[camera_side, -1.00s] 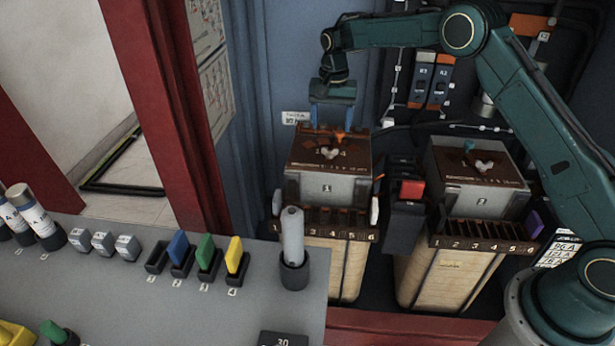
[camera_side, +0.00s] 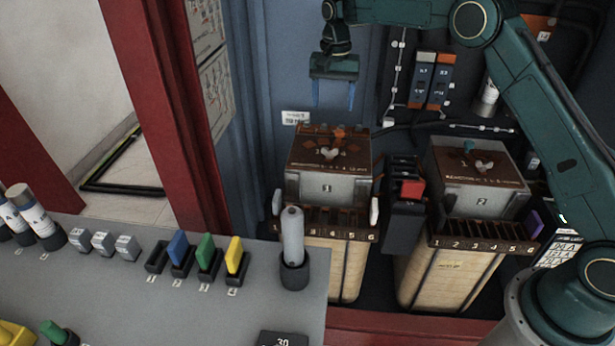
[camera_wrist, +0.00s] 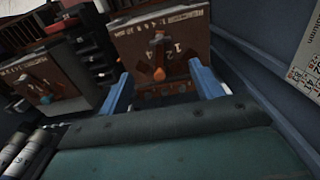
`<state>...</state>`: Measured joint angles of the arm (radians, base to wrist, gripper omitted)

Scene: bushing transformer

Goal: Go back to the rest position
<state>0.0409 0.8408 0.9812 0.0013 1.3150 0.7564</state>
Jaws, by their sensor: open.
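My gripper (camera_side: 333,95) hangs open and empty in the air above the transformer box marked 1 (camera_side: 325,185), its two blue fingers pointing down. It is clear of the box's brown top, which carries an orange knob and a pale pointer. In the wrist view, the two blue fingers stand apart (camera_wrist: 165,95), with the brown top of a box (camera_wrist: 185,50) and its orange knob showing beyond them. A second box marked 2 (camera_side: 470,190) stands to the right, with a teal knob on its brown top.
A grey bench (camera_side: 130,290) at the front left carries blue, green and yellow tabs in holders and a grey cylinder (camera_side: 292,240) in a dark cup. A red switch (camera_side: 411,189) sits between the boxes. A blue wall (camera_side: 275,60) stands behind my gripper.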

